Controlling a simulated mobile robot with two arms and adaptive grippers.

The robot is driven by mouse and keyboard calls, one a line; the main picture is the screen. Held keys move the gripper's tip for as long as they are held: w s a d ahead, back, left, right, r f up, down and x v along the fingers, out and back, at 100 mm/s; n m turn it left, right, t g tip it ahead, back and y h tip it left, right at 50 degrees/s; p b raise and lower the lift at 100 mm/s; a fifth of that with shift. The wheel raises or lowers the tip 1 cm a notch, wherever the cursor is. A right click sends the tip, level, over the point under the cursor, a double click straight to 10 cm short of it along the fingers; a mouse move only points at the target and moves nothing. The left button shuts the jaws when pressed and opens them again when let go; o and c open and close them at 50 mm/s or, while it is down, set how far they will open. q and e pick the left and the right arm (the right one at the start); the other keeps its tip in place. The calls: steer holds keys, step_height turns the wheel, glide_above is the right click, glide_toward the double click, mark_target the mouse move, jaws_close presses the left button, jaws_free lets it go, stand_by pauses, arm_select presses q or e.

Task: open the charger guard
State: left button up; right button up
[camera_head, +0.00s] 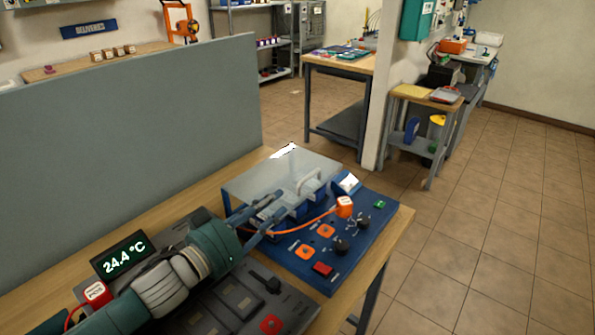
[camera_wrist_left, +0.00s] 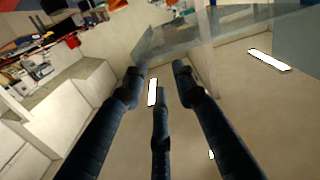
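The charger guard (camera_head: 262,172) is a clear, box-like cover lying down over the back part of the blue charger (camera_head: 340,262). Its pale bar handle (camera_head: 309,181) is at the front right of the cover. My left gripper (camera_head: 272,212) is in front of the guard's near side, with its fingers spread and nothing visible between them. It appears apart from the handle, though exact contact is hard to tell. In the left wrist view the open dark fingers (camera_wrist_left: 158,80) point towards a see-through panel of the guard (camera_wrist_left: 215,40). My right gripper is not in view.
An orange plug (camera_head: 344,206) with an orange cable lies across the charger, near black knobs and a red button (camera_head: 323,269). A temperature display (camera_head: 124,256) reads 24.4 °C. A grey partition (camera_head: 130,150) stands behind the bench. The floor at right is clear.

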mark_target(299, 184)
arm_select(q)
steer(key=w+d, duration=0.1)
steer(key=w+d+r+p, duration=0.1)
steer(key=d, duration=0.1)
steer(key=shift+w, duration=0.4)
steer(key=x, duration=0.3)
steer(key=shift+w+f+p, duration=0.2)
steer(key=shift+f+p, duration=0.05)
steer(key=shift+p, duration=0.05)
steer(key=shift+x, duration=1.15)
steer(key=shift+w+f, duration=0.1)
steer(key=shift+w, duration=0.05)
steer(key=shift+c, duration=0.5)
jaws_close()
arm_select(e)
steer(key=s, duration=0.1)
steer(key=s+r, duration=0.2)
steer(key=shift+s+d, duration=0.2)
